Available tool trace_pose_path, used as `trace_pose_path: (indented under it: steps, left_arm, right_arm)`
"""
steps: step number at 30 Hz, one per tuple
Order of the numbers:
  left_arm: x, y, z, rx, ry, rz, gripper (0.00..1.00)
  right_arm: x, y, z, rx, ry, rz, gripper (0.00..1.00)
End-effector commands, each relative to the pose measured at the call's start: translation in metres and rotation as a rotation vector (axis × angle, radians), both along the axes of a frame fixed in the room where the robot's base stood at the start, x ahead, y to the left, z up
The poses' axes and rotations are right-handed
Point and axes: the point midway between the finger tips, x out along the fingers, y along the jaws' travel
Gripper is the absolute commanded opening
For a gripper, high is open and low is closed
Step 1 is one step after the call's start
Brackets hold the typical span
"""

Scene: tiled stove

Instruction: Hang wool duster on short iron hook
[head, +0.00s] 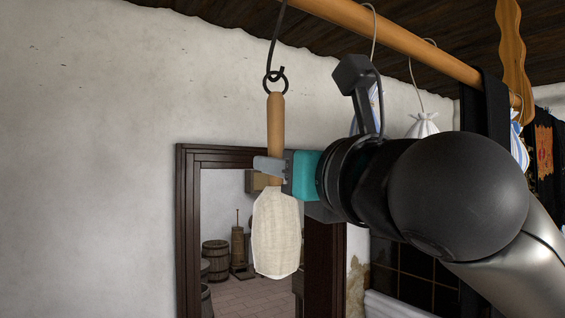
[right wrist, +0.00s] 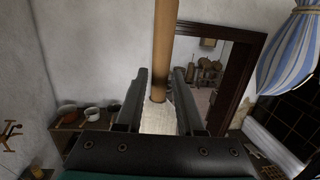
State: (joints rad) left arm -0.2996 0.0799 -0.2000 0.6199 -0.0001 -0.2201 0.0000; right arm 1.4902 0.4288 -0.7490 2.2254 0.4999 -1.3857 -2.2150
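The wool duster has a wooden handle (head: 276,125), a cream wool head (head: 276,235) and a dark ring (head: 275,83) at its top. It hangs upright, head down. The short iron hook (head: 273,50) comes down from the wooden pole, and its curled lower end meets the ring and appears to pass through it. My right gripper (head: 268,165) has its fingers on either side of the lower handle. In the right wrist view, narrow gaps show between the fingers (right wrist: 161,80) and the handle (right wrist: 165,40), so it looks open around it. My left gripper is not in view.
A wooden pole (head: 400,38) runs overhead with further wires and cloth bags (head: 423,125) hanging to the right. A dark doorframe (head: 187,220) stands behind the duster, with barrels beyond. A shelf with pots (right wrist: 70,118) is low left in the wrist view. The left side is clear wall.

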Motion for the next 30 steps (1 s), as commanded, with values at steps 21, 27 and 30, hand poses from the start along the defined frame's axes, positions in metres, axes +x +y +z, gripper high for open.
trace_pose_path:
  steps: [21, 27, 30]
  left_arm:
    - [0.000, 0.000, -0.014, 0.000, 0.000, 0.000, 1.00]
    - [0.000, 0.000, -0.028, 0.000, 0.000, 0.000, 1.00]
    - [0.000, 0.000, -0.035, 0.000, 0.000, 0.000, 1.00]
  right_arm:
    - [-0.032, -0.019, -0.004, 0.001, -0.010, -0.001, 0.59]
    - [-0.075, -0.044, -0.009, 0.001, -0.011, -0.003, 0.59]
    - [-0.095, -0.055, -0.012, 0.001, -0.011, -0.003, 0.59]
